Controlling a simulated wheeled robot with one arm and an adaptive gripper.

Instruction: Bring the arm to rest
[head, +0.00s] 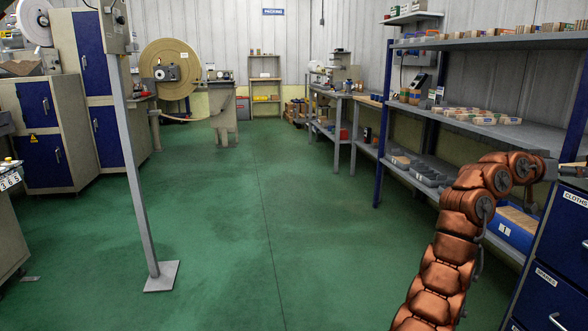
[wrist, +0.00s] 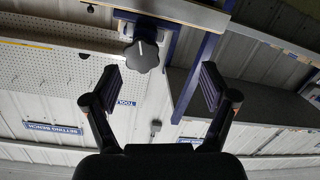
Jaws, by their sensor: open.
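My copper-coloured arm (head: 446,240) rises from the bottom right of the head view and bends right at its top, in front of the shelving. My gripper (wrist: 163,88) shows in the wrist view with its two dark fingers spread wide apart. Nothing is between the fingertips. In the head view only a small dark part of the arm's end shows at the right edge, and the fingers cannot be made out there.
Blue-posted shelving (head: 480,42) with small boxes stands behind the arm. A blue drawer cabinet (head: 553,290) is close at lower right. A grey post (head: 134,170) stands left on the open green floor (head: 235,230). The wrist view shows a dark knob (wrist: 141,55) and pegboard (wrist: 60,70), upside down.

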